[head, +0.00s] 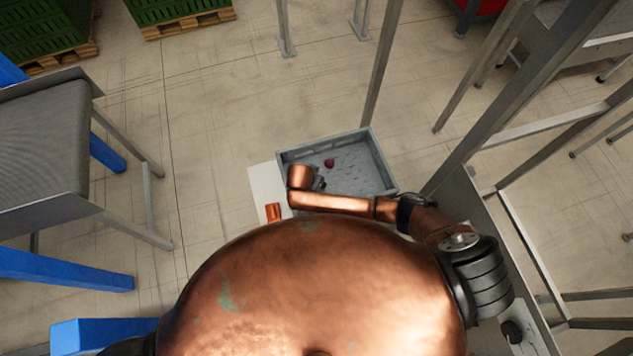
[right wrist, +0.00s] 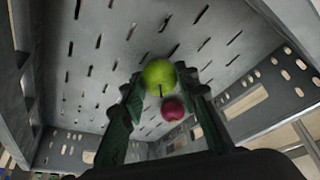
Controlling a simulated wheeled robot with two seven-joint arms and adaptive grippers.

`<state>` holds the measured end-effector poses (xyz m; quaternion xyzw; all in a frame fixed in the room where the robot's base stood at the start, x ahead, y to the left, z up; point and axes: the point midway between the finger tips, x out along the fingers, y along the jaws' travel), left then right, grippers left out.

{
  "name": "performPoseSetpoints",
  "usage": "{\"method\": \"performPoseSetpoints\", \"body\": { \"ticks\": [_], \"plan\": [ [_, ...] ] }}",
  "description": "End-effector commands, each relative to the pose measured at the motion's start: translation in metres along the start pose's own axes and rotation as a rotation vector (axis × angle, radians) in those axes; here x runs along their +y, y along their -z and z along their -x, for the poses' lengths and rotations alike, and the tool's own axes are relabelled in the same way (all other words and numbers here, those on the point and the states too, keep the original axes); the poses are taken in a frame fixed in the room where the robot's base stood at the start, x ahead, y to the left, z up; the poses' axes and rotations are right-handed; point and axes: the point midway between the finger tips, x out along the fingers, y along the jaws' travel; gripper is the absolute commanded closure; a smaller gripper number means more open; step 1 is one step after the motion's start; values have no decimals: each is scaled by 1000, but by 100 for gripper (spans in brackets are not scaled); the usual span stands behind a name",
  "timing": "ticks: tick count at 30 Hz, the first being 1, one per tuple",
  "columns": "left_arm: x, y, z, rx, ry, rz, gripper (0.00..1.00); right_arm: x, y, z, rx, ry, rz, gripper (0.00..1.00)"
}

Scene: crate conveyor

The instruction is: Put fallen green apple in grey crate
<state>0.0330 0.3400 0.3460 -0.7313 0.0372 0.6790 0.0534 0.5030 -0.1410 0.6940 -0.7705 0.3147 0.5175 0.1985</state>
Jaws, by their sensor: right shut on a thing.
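The grey crate (head: 369,154) stands on the floor ahead of my body in the head view. Its slotted floor (right wrist: 100,65) fills much of the right wrist view. My right gripper (right wrist: 160,80) is shut on the green apple (right wrist: 158,72), held between its fingertips over the crate's inside. In the head view my right arm reaches across the crate's near side, and only a small dark part of the gripper (head: 319,184) shows; the green apple is hidden there. A red apple (right wrist: 173,109) lies in the crate, also seen in the head view (head: 329,162). My left gripper is not in view.
Grey metal frame legs (head: 382,65) rise just behind and right of the crate. A conveyor (head: 40,140) with blue supports stands at the left. Green crates (head: 178,12) on pallets are at the back left. Open floor (head: 215,120) lies left of the crate.

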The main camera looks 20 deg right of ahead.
Motion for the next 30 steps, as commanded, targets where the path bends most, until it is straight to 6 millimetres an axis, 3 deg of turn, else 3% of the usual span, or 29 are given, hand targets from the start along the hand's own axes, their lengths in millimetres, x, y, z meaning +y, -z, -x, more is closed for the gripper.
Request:
{"method": "performPoseSetpoints", "body": {
  "ticks": [11, 12, 19, 30],
  "plan": [
    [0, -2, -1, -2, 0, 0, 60, -1, -3, -7, 0, 1, -1, 90],
    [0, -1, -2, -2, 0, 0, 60, -1, -3, -8, 0, 1, -1, 71],
    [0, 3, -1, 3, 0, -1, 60, -1, -3, -8, 1, 2, 0, 55],
    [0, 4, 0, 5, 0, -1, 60, -1, -2, -2, 1, 3, 0, 54]
  ]
}}
